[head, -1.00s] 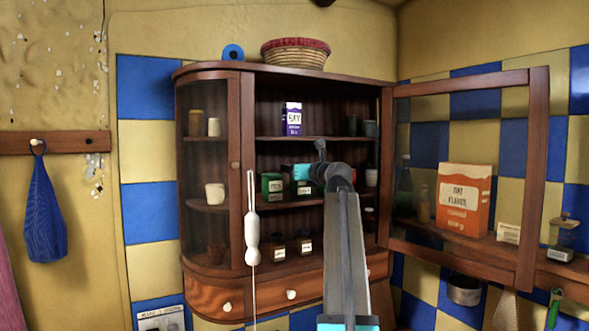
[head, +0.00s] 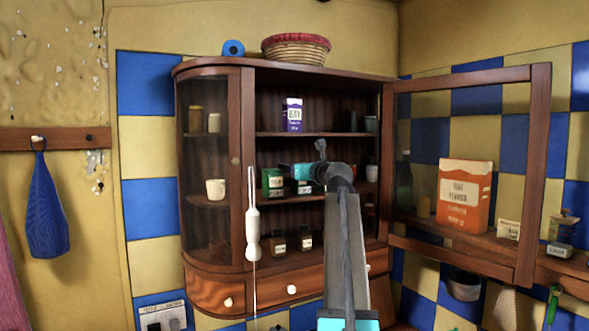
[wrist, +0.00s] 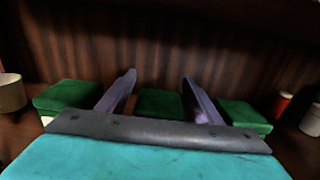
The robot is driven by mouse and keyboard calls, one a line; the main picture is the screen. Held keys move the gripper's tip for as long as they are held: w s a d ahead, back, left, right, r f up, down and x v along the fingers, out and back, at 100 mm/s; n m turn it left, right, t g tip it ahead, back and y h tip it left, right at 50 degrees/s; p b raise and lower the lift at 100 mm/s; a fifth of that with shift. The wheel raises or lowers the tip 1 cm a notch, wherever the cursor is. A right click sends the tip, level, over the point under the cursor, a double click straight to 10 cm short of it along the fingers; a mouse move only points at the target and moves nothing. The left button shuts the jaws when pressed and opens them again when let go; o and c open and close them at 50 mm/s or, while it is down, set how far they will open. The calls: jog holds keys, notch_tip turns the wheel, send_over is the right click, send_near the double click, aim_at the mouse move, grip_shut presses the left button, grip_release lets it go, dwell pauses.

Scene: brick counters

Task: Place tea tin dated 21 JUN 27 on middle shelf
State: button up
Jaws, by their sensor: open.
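My gripper (wrist: 159,78) is open on the middle shelf (head: 262,199) of the brown cabinet. In the wrist view its two fingers reach in on either side of a middle green-topped tin (wrist: 160,103), with gaps showing. A left green-topped tin (wrist: 66,94) and a right green-topped tin (wrist: 243,114) stand outside the fingers. In the head view a green tin (head: 272,181) with a white label stands left of my teal gripper, and another labelled tin (head: 304,187) is partly hidden beneath it. I cannot read any date.
A purple and white box (head: 293,114) stands on the top shelf, and small jars (head: 304,240) on the bottom shelf. A white cup (wrist: 11,92) and a red can (wrist: 282,104) flank the tins. The glass door (head: 533,180) is open at right.

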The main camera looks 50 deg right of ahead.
jog(key=shift+s+r, duration=0.1)
jog(key=shift+r, duration=0.05)
jog(key=b+v, duration=0.4)
jog(key=v, duration=0.8)
dwell(0.7)
